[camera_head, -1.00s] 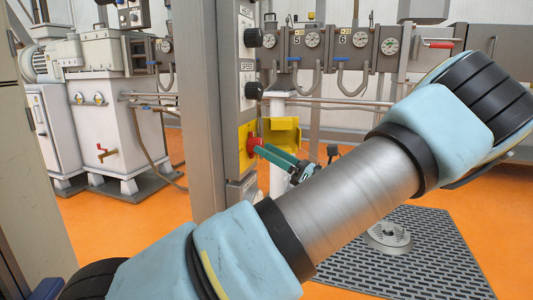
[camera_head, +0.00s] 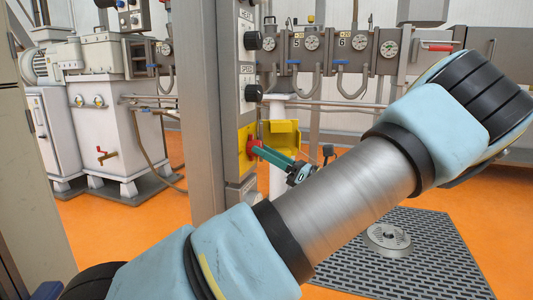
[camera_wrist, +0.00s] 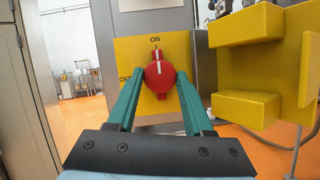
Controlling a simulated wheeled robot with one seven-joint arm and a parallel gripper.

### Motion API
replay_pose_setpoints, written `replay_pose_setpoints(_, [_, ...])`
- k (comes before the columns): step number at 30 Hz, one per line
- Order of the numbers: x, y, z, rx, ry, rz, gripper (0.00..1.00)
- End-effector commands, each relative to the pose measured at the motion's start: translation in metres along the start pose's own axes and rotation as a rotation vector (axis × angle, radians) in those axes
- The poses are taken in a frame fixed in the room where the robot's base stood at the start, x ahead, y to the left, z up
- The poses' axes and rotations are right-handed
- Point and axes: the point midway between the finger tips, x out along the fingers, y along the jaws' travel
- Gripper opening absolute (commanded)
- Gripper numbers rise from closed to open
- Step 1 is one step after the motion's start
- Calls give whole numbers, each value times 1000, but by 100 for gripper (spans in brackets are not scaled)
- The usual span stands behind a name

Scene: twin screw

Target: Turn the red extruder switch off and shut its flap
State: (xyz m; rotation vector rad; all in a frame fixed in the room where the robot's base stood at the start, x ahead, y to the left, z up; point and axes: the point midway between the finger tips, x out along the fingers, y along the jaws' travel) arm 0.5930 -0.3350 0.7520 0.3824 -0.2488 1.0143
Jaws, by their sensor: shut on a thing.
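The red extruder switch (camera_wrist: 158,75) is a round knob on a yellow plate (camera_wrist: 133,47) marked ON at the top and OFF at the left. Its white pointer line stands nearly upright, toward ON. The yellow flap (camera_wrist: 247,107) hangs open to the right of the plate in the wrist view; in the head view the flap (camera_head: 286,137) also stands open. My gripper (camera_wrist: 158,80) has its green fingers closed on the two sides of the red knob. In the head view my gripper (camera_head: 257,149) reaches the knob from the right, and its fingers partly hide it.
Black dials (camera_head: 252,92) sit above the switch on the grey post (camera_head: 200,120). A row of gauges (camera_head: 350,48) and pipes runs behind. A perforated floor plate (camera_head: 400,260) lies at the lower right. The open flap is close beside my right finger.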

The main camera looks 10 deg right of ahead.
Motion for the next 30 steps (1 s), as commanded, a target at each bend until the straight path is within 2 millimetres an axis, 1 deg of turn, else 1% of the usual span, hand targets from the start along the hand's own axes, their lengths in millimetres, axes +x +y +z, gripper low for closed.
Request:
replay_pose_setpoints(1, [0,0,0,0,0,0,13])
replay_pose_setpoints(4, [0,0,0,0,0,0,2])
replay_pose_setpoints(5, [0,0,0,0,0,0,0])
replay_pose_setpoints(11, [0,0,0,-8,0,3,0])
replay_pose_setpoints(17, [1,0,2,-61,-2,26,0])
replay_pose_setpoints(23, [2,-1,4,-183,-2,78,0])
replay_pose_setpoints(30, [2,-3,4,-389,-2,164,0])
